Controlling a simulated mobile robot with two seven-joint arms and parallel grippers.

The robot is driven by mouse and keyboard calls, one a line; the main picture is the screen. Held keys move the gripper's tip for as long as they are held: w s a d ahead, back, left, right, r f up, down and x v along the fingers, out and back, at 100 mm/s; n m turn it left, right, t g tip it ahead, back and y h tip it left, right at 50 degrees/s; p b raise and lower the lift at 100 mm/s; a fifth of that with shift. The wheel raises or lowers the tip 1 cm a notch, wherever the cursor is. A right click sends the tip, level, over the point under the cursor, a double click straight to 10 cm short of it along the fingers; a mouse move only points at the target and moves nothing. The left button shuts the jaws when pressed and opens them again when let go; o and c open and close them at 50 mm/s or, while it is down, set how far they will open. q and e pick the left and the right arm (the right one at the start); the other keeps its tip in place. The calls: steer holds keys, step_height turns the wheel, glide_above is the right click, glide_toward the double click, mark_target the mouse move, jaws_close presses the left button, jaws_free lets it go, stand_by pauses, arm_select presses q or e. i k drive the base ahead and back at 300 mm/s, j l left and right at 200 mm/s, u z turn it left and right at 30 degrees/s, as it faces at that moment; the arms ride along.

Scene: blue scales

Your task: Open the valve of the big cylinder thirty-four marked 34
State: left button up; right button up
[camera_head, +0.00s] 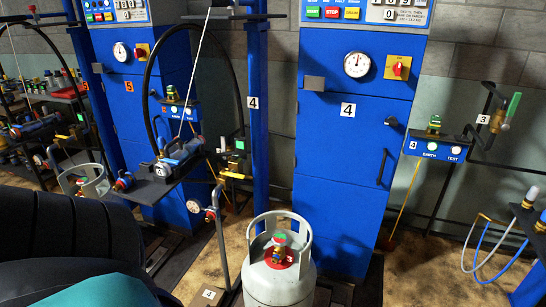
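A big light-grey gas cylinder (278,290) stands at the bottom middle, its lower part cut off by the frame. A raised guard ring (254,233) surrounds its top. Inside the ring a small brass, red and green valve (279,245) rises from a red disc. I cannot read the number 34 on this cylinder. A second light-grey cylinder (97,187) with a similar guard stands farther back at the left, mostly hidden by the platform and the dark shape in front. Neither of my grippers shows in this view.
A blue cabinet marked 4 (335,180) with gauge and red knob stands behind the cylinder; another marked 5 (128,120) stands left. A bent pipe with gauge (212,213) rises close left. Hoses (490,255) hang right. A large black shape (70,240) fills the lower left.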

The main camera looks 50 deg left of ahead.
mark_target(279, 240)
steer(key=j, duration=0.5)
steer(key=i+j, duration=0.15)
steer(key=j, duration=0.85)
steer(key=i, duration=0.05)
